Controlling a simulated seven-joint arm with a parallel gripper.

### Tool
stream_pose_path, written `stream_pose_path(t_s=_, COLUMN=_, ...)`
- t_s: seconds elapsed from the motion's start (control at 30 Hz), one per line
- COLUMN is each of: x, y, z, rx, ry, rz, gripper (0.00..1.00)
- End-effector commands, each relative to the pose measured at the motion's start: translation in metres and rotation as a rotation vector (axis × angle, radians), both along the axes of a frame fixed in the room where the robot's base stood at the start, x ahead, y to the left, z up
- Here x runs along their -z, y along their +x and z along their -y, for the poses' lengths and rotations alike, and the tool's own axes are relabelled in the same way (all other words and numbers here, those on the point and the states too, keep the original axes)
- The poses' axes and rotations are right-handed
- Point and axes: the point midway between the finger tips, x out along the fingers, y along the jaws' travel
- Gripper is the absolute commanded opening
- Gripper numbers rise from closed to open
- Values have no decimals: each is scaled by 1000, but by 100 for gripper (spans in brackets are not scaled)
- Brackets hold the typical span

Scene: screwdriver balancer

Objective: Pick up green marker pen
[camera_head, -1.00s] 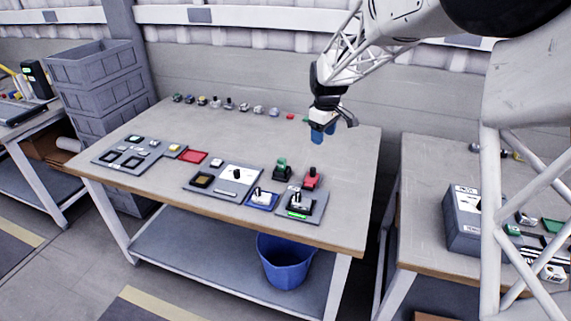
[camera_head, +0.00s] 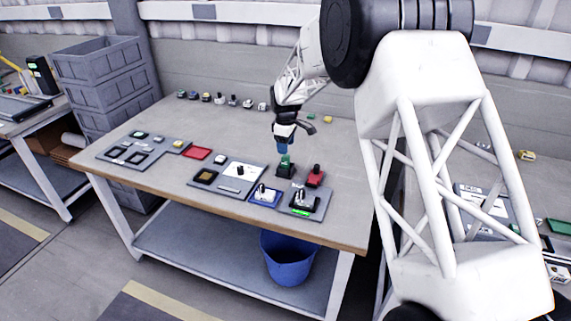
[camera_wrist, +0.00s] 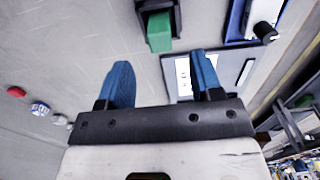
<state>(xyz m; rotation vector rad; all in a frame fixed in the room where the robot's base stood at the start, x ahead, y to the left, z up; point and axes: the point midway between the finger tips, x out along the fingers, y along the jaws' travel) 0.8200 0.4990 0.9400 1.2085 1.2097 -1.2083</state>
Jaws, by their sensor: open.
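A green upright piece (camera_head: 285,160), which looks like the green marker pen, stands in a small black holder (camera_head: 284,171) on the table. In the wrist view the green piece (camera_wrist: 159,33) and its black holder (camera_wrist: 160,8) show at the top centre, ahead of the fingers. My gripper (camera_head: 283,148), with blue fingertips, is just above the green piece in the head view. In the wrist view my gripper (camera_wrist: 163,72) is open, with nothing between its fingers. The green piece is roughly in line with the gap. Whether a finger touches it I cannot tell.
A red piece in a holder (camera_head: 315,176) stands close to the right. Grey trays with a blue pad (camera_head: 264,195) and a green-lit device (camera_head: 302,202) lie in front. Several small items line the table's back edge. A blue bucket (camera_head: 288,258) is below.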

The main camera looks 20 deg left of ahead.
Motion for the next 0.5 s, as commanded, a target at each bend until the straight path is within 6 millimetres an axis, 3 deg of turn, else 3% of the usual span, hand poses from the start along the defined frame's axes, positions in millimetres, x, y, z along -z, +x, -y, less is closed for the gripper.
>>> stream_pose_path(t_s=0.17, x=2, y=0, z=0, rx=1, ry=0, rz=0, gripper=60)
stream_pose_path(t_s=0.5, x=25, y=0, z=0, rx=1, ry=-1, rz=-1, gripper=60)
